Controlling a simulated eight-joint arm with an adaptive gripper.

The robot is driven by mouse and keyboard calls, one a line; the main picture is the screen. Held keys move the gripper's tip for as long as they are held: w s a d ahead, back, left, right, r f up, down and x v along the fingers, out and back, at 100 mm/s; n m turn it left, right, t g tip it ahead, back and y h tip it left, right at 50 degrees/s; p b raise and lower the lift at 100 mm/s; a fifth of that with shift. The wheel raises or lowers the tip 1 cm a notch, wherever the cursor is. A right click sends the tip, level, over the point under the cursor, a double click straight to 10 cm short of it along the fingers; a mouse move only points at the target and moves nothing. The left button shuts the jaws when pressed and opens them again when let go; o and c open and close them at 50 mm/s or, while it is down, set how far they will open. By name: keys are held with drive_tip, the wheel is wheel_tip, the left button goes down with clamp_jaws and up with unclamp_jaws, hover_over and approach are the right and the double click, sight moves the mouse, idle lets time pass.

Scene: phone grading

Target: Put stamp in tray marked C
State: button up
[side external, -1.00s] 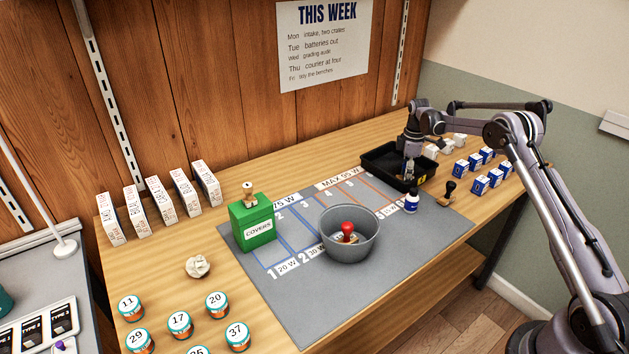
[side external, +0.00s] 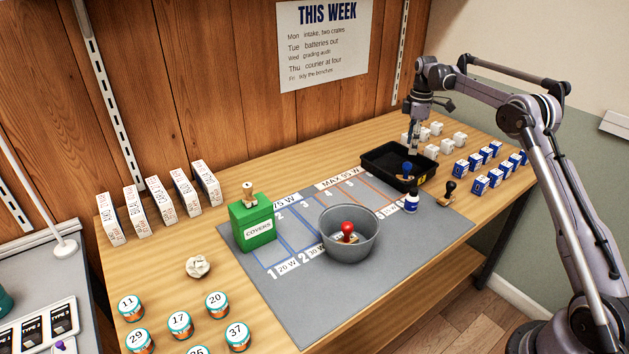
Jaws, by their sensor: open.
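A stamp with a blue knob (side external: 407,167) stands in the black tray (side external: 376,181) at the back right of the mat. The tray has a small yellow label whose mark is too small to read. My gripper (side external: 414,148) is open and empty above the tray, apart from the blue stamp. A black-handled stamp (side external: 449,190) stands to the right of the tray. A red-knobbed stamp (side external: 348,230) is inside the grey bowl (side external: 350,252). A stamp with a wooden handle (side external: 248,193) stands on the green box marked COVERS (side external: 254,222).
Blue-and-white boxes (side external: 480,184) and white blocks (side external: 437,129) fill the back right. The grey mat (side external: 310,305) is bare at the front.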

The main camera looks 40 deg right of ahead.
drive_tip(key=shift+a+r, duration=0.25)
drive_tip(key=shift+r, duration=0.2)
drive_tip(key=s+a+r+m+t, duration=0.2)
drive_tip(key=s+a+r, duration=0.35)
drive_tip(key=a, duration=0.35)
drive_tip(key=s+a+r+m+t, duration=0.1)
drive_tip(key=s+a+r+m, duration=0.1)
drive_tip(key=s+a+r, duration=0.4)
drive_tip(key=s+a+f+m+t, duration=0.2)
drive_tip(key=s+a, duration=0.5)
drive_tip(key=s, duration=0.1)
drive_tip(key=s+a+f+m+t, duration=0.2)
drive_tip(key=s+a+f+m, duration=0.1)
drive_tip(key=s+a, duration=0.4)
drive_tip(key=shift+s+a+f, duration=0.15)
drive_tip(key=shift+s+a, duration=0.1)
drive_tip(key=shift+s, duration=0.5)
